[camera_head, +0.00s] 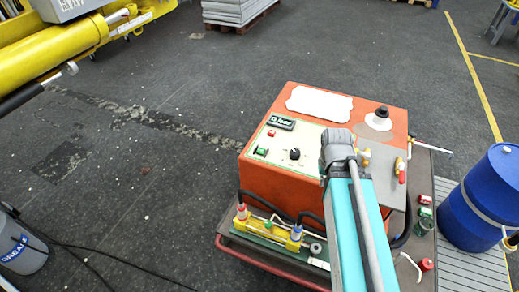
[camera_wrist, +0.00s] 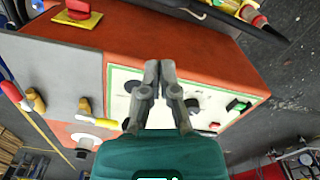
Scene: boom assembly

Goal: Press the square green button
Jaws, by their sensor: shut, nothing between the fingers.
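The square green button (camera_head: 262,151) sits on the pale front panel (camera_head: 283,150) of an orange machine box, below a small red button (camera_head: 271,133). In the wrist view the green button (camera_wrist: 238,104) is near the right end of the panel. My gripper (camera_wrist: 160,64) is shut and empty, its fingertips over the panel, to the left of the green button in that view and apart from it. In the head view my arm covers the right side of the panel, and the fingertips are hidden.
The orange box (camera_head: 300,104) carries a black knob (camera_head: 294,154), and a grey plate with red and yellow valves lies right of my arm. A blue barrel (camera_head: 489,190) stands at the right. Hoses and yellow fittings line the front. The floor left is mostly clear.

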